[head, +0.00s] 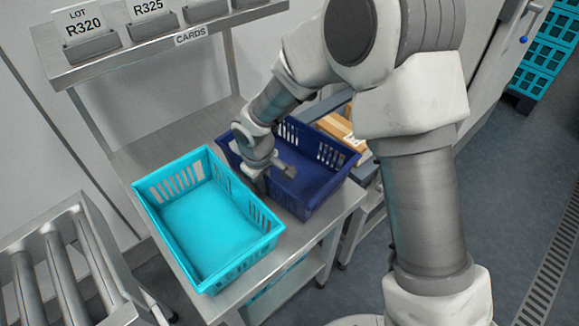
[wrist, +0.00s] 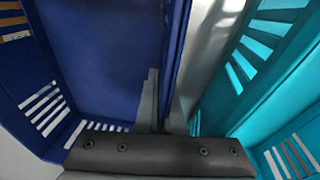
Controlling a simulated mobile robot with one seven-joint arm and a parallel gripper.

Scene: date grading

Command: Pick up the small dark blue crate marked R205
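The dark blue crate (head: 318,176) stands on the steel table, right of the turquoise crate. It is empty, with slotted walls, and my arm hides part of it. No R205 marking is readable. My gripper (head: 262,182) is at the crate's near left wall, beside the turquoise crate. In the wrist view, the blue crate (wrist: 105,50) fills the left side. My gripper's fingers (wrist: 168,115) are close together there, one inside the crate and one outside, with its wall pinched between them.
The empty turquoise crate (head: 205,225) stands close on the left, with a narrow gap; it also shows in the wrist view (wrist: 245,85). A card shelf (head: 150,50) is above the back. A roller conveyor (head: 65,270) is at left. A cardboard box (head: 338,127) lies behind the blue crate.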

